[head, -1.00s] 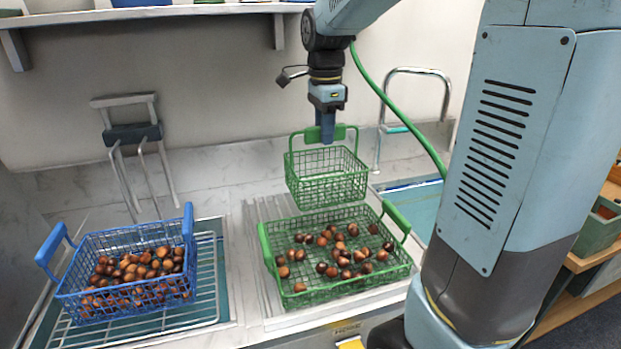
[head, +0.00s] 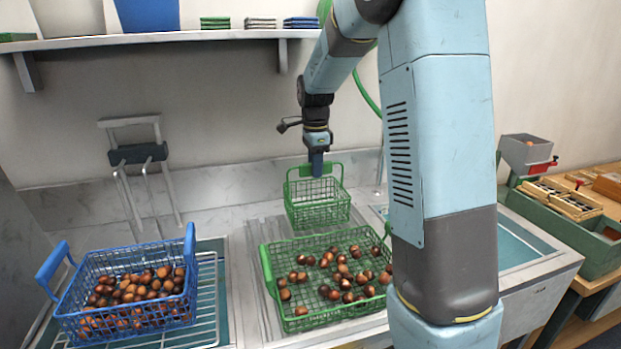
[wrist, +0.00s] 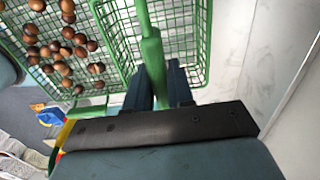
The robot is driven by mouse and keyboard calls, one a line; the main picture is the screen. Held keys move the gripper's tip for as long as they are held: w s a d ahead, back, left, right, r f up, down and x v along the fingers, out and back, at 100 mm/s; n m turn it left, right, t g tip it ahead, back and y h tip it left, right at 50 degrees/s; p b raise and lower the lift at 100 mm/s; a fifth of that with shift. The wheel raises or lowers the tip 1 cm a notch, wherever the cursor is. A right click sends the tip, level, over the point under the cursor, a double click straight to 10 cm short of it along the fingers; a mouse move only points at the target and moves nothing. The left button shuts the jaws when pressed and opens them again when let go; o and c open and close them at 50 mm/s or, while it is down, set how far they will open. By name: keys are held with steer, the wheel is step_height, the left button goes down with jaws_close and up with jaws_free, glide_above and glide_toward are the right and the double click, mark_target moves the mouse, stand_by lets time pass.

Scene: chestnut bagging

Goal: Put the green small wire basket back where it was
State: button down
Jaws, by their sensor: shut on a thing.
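The green small wire basket (head: 318,205) hangs from my gripper (head: 317,172) just behind the larger green basket in the head view. It is roughly level and looks empty. My gripper is shut on its green handle, and the handle (wrist: 152,55) runs between the two fingers (wrist: 160,88) in the wrist view. The small basket's mesh (wrist: 185,30) also shows there. In the head view its bottom is close to the counter behind the larger basket; I cannot tell whether it touches.
The larger green basket (head: 277,300) holds several chestnuts on the ribbed drainboard. A blue basket (head: 75,325) with several chestnuts stands on a wire rack at the left. A sink (head: 520,240) lies at the right, beside a bench with wooden boxes (head: 565,200). A shelf (head: 160,38) runs above.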

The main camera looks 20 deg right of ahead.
steer(key=shift+w+f, duration=0.2)
steer(key=shift+f, duration=1.65)
steer(key=c, duration=1)
jaws_free()
